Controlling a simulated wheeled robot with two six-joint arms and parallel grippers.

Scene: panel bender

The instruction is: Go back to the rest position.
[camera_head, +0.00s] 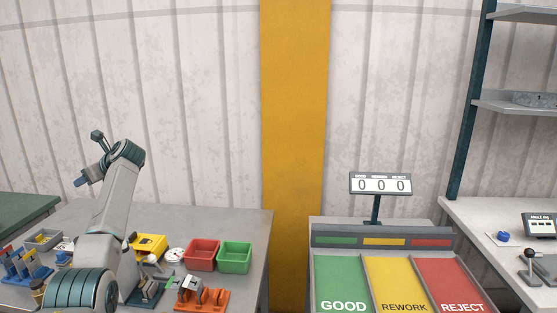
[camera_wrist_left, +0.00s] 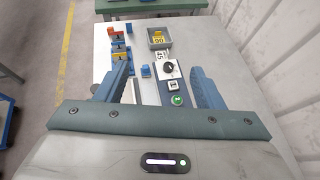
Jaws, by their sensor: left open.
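My left arm rises from the lower left in the head view and bends over at its top. My left gripper (camera_head: 82,179) hangs in the air above the left workbench (camera_head: 225,220), clear of the things on it. In the left wrist view my left gripper (camera_wrist_left: 160,82) has its two blue-grey fingers wide apart, with nothing held between them. Beyond the fingers are the bench top and a panel with a black knob (camera_wrist_left: 169,68) and a green button (camera_wrist_left: 177,100). My right gripper is in neither view.
A sorting table with GOOD (camera_head: 342,285), REWORK and REJECT areas stands to the right. The counter display (camera_head: 380,184) reads 0 0 0.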

